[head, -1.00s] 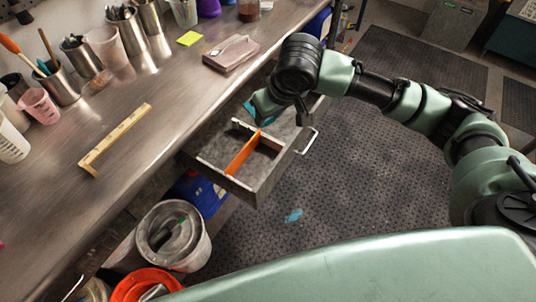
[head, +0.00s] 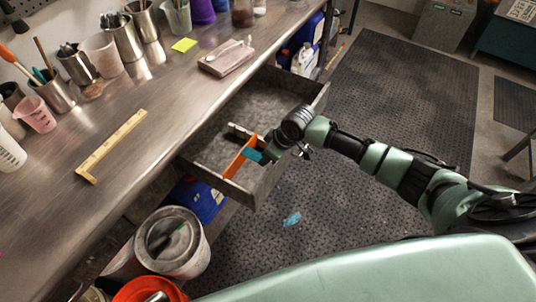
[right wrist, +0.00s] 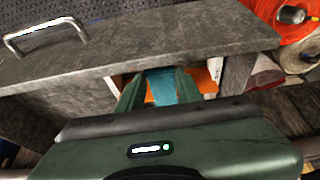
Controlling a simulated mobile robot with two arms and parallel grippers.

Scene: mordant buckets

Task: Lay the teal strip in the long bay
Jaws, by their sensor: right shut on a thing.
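My right gripper (head: 268,153) is shut on the teal strip (head: 253,155), low over the near end of the open grey drawer (head: 256,187). The strip sticks out toward the orange divider (head: 238,160) and looks close to it; I cannot tell whether they touch. In the right wrist view the teal strip (right wrist: 162,86) lies between the fingers, with parts of the orange divider (right wrist: 206,80) beyond. My gripper hides part of the drawer's small compartments, so I cannot tell which bay lies under the strip. My left gripper is not in view.
The metal workbench (head: 140,150) runs above the drawer's left side and carries a wooden piece (head: 110,145), cups and a pinkish block (head: 226,58). A white bucket (head: 172,240) stands below the bench. The drawer's far part is empty.

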